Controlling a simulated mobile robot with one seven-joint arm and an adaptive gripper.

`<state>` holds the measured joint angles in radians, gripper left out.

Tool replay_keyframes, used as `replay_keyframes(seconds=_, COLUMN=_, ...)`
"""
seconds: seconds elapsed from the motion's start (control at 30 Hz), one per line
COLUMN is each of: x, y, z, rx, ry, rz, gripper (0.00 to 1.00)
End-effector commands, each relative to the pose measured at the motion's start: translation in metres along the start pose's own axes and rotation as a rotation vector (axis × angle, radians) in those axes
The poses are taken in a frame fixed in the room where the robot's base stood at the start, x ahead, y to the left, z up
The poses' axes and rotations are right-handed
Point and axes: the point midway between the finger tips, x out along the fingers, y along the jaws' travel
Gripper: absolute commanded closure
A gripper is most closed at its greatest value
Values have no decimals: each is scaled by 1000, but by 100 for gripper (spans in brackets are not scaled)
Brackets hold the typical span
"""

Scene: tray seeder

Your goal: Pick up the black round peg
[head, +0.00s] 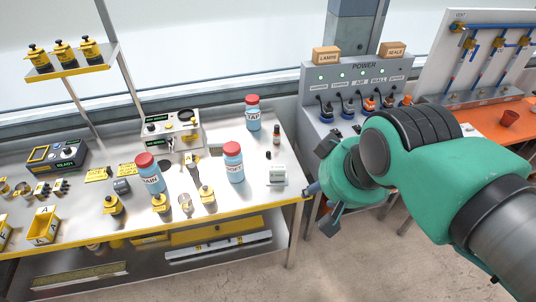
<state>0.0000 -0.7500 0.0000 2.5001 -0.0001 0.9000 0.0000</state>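I cannot surely make out the black round peg. Several small dark upright pieces (51,190) stand at the left of the steel bench (100,225), too small to tell their shape. One more small dark piece (268,155) stands on the bench's right part, below a small dark-capped vial (277,134). My gripper (321,186) hangs just off the bench's right end, at the end of my green arm. Its fingers look spread apart, with nothing visible between them. My arm hides part of the orange bench behind it.
Red-capped bottles (234,163), yellow-and-black fittings (207,196) and a white control box (172,132) crowd the bench. A raised shelf (65,70) stands at the back left. A grey power panel (345,75) with plugs stands behind my gripper. Open floor (345,265) lies below.

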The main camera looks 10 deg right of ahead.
Motion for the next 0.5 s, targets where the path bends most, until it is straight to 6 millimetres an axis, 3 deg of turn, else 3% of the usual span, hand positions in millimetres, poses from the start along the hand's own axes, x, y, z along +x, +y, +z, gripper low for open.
replay_keyframes(seconds=0.5, x=-1, y=0, z=-8, rx=-12, ry=-6, rz=0, gripper=60)
